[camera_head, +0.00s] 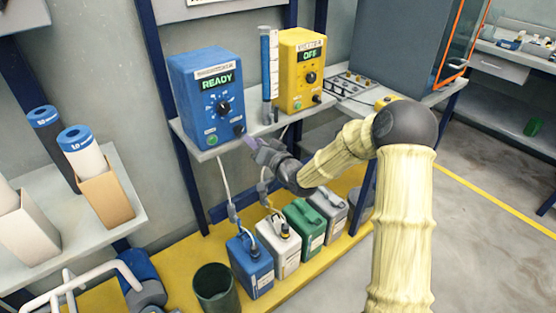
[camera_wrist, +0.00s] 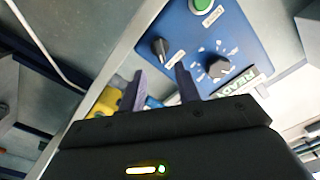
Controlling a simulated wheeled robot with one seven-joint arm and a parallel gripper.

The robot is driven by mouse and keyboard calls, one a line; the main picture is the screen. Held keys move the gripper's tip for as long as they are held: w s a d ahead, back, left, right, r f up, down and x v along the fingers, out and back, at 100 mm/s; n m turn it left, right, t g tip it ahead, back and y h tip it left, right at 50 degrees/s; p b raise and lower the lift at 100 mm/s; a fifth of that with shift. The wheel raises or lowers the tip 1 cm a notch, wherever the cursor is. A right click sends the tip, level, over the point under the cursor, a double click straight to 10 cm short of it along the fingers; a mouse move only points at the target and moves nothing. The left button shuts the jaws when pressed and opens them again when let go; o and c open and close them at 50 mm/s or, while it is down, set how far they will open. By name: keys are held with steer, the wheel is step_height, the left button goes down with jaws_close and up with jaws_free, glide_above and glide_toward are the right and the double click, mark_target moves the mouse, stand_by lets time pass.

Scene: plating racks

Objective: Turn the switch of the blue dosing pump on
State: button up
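The blue dosing pump (camera_head: 208,90) stands on a grey shelf; its display reads READY. Its front has a dial (camera_head: 223,107), a green button (camera_head: 211,140) and a small black switch (camera_head: 238,130) at the lower right. In the wrist view the pump's panel (camera_wrist: 190,30) shows rotated, with the switch (camera_wrist: 159,48), the dial (camera_wrist: 217,67) and the green button (camera_wrist: 201,5). My gripper (camera_head: 251,142) is close in front of the switch. In the wrist view its two fingers (camera_wrist: 160,76) are apart, with nothing between them; the switch appears just beyond their tips.
Below are blue (camera_head: 250,268), white (camera_head: 279,246), green (camera_head: 305,228) and grey canisters on a yellow platform. Hoses hang from the shelf (camera_head: 205,152).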

steer(key=v, duration=1)
steer(key=shift+s+d+p, duration=0.25)
steer(key=shift+s+p, duration=0.05)
